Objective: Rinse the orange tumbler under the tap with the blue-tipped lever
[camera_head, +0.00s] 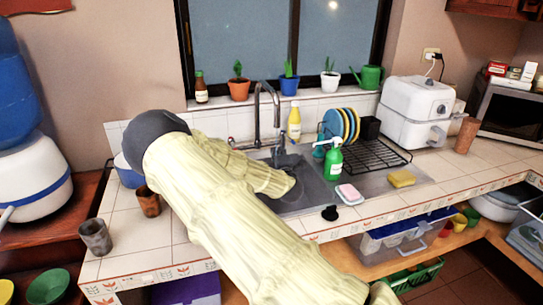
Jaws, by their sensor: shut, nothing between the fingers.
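A brown-orange tumbler (148,201) stands upright on the left counter, beside my sleeved arm. A second reddish-brown tumbler (466,135) stands on the right counter near the microwave. I cannot tell for sure which is the orange one. The tall curved metal tap (257,112) rises behind the sink (312,192). No blue lever tip can be made out, and my arm hides part of the tap's surroundings. My gripper (286,158) is a small dark shape at the sleeve's end, below the spout over the sink. It is shut and empty, apart from both tumblers.
A grey cup (95,237) stands at the left counter edge. A green soap bottle (333,160), pink-and-white sponge (349,194) and yellow sponge (401,178) lie around the sink's right side. A dish rack (375,157) holds plates. A yellow bottle (294,122) stands behind the sink.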

